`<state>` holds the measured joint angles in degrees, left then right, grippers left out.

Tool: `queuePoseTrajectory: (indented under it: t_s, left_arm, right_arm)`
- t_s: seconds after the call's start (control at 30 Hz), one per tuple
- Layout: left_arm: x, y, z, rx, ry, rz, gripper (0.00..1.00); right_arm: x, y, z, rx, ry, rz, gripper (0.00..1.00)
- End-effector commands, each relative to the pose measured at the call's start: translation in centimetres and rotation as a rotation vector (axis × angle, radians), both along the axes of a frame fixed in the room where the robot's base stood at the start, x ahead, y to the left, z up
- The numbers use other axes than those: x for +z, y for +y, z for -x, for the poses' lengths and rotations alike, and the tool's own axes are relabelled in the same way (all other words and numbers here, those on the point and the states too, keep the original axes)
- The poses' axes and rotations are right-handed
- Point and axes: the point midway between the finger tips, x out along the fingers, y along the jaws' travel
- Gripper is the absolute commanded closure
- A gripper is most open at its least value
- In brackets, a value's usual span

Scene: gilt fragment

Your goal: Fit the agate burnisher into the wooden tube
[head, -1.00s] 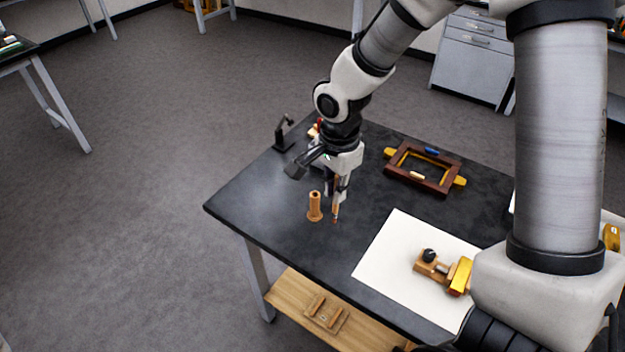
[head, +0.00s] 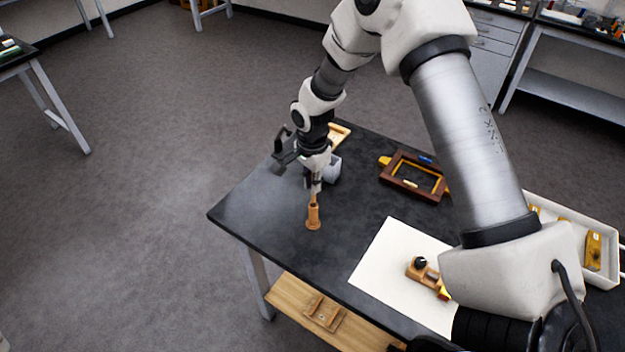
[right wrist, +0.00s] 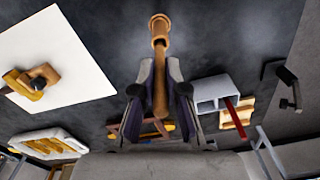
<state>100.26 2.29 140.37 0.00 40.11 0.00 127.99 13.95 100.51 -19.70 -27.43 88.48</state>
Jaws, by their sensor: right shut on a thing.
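The wooden tube (head: 313,217) stands upright on the dark table near its left edge. My right gripper (head: 314,187) is directly above it, pointing down. In the right wrist view, the fingers of my right gripper (right wrist: 160,98) are shut on the slim, brownish agate burnisher (right wrist: 160,88). The burnisher lines up with the tube (right wrist: 159,24), and its lower end meets or overlaps the tube's mouth. I cannot tell whether the tip is inside. My left gripper is not in view.
A dark wooden frame (head: 397,183) and a white sheet (head: 382,265) with a wooden block tool (head: 420,273) lie right of the tube. A grey box (right wrist: 211,90) and a black stand (right wrist: 286,82) are behind. A pale tray (head: 612,222) stands far right. Table left of the tube is clear.

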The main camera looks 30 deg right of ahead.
Motion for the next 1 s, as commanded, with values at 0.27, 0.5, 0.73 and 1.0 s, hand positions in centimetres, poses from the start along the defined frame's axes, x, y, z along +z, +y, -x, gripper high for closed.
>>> queuePoseTrajectory:
  t_s: [0.27, 0.5, 0.73, 1.0]
  left_arm:
    - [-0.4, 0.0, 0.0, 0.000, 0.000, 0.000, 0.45]
    - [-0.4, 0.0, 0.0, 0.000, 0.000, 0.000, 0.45]
    - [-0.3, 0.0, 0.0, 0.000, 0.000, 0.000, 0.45]
    - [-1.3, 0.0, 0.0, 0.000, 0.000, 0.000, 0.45]
  right_arm:
    - [-1.0, 0.0, 0.0, 0.000, 0.000, 0.000, 1.00]
    - [-0.9, 0.0, 0.0, 0.000, 0.000, 0.000, 0.63]
    - [-0.9, 0.0, 0.0, 0.000, 0.000, 0.000, 0.63]
    - [2.4, 0.0, -0.2, -0.001, -0.008, 0.000, 0.63]
